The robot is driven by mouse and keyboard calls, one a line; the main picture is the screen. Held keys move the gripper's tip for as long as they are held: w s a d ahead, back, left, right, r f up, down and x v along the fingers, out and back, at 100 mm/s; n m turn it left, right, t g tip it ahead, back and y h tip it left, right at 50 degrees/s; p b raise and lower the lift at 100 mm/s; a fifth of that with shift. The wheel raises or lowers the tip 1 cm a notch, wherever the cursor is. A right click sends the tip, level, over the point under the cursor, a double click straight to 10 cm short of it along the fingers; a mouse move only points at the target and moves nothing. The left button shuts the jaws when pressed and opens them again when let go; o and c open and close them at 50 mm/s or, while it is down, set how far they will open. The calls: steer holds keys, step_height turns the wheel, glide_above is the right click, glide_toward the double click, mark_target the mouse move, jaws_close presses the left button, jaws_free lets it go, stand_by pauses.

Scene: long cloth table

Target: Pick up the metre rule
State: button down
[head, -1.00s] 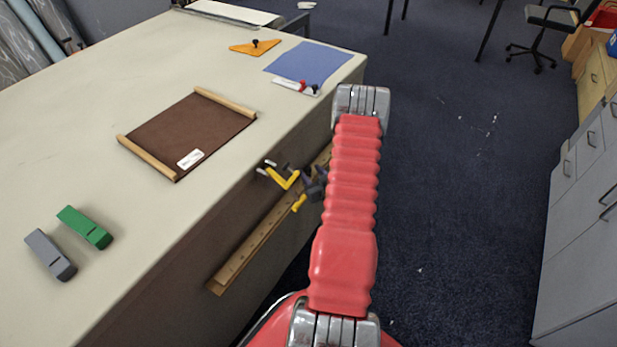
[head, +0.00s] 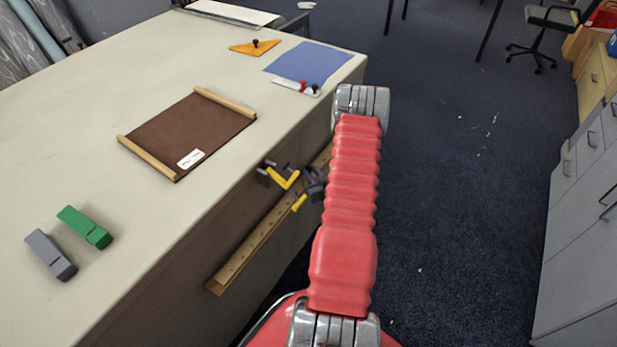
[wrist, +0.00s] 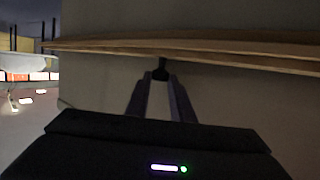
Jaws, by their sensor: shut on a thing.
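The metre rule (head: 262,238) is a long, thin wooden strip along the dark side of the table, below the top edge. In the wrist view the wooden rule (wrist: 230,58) runs across the upper part of the picture. My gripper (head: 267,170) is at the table's side near the rule's far part, partly hidden by my arm. The rule's far end is hidden behind my arm in the head view.
On the table (head: 80,130) are a brown board (head: 190,130), a green block (head: 84,227), a grey block (head: 50,255), an orange set square (head: 252,48) and a blue sheet (head: 308,63). Grey cabinets (head: 590,230) stand at the right. The blue floor between is clear.

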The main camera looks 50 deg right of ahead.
steer(key=shift+r, duration=0.1)
steer(key=shift+s+r, duration=0.2)
steer(key=shift+r, duration=0.15)
step_height(320, 180, up, 11)
steer(key=s+d, duration=0.2)
steer(key=s, duration=1.7)
steer(key=shift+s+f, duration=0.15)
steer(key=shift+s, duration=0.15)
